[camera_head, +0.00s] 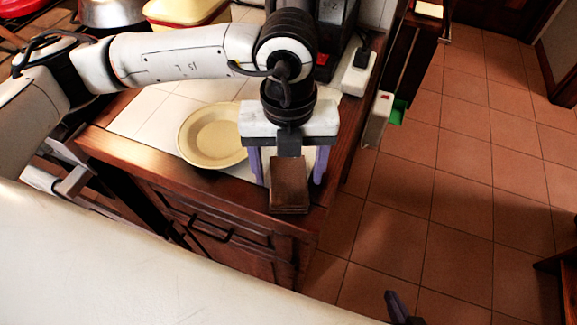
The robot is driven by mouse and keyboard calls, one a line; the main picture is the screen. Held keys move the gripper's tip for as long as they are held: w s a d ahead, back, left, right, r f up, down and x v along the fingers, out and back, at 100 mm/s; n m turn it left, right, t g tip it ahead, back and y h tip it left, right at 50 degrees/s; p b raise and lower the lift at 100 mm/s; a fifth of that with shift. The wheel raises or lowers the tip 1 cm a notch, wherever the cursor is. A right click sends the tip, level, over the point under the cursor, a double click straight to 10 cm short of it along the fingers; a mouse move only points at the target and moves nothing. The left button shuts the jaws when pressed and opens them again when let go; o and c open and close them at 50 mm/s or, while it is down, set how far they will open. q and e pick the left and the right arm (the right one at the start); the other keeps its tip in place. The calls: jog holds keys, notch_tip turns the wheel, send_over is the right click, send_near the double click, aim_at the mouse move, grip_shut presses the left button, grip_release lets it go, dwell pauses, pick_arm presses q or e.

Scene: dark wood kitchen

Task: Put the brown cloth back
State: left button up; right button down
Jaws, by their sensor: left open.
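The brown cloth (289,192) is a small folded rectangle at the front right corner of the white-tiled counter. My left gripper (288,172) is above it and pointing down, with its two purple fingers apart, one on each side of the cloth's far part. I cannot tell whether the fingers touch the cloth. The gripper's body hides the area just behind the cloth. Only a small dark and purple part of my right gripper (400,305) shows at the bottom edge, so its opening is hidden.
A cream plate (212,136) lies just left of my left gripper. A yellow-rimmed container (185,12) and a metal pot (112,12) stand at the back. A dark appliance (335,35) and a white socket block (357,75) are behind right. Tiled floor (440,190) is open to the right.

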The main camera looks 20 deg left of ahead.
aim_at(288, 176)
pick_arm(q)
notch_tip(288, 176, up, 12)
jog(key=b, duration=0.1)
jog(key=shift+r, duration=0.15)
dwell(0.6)
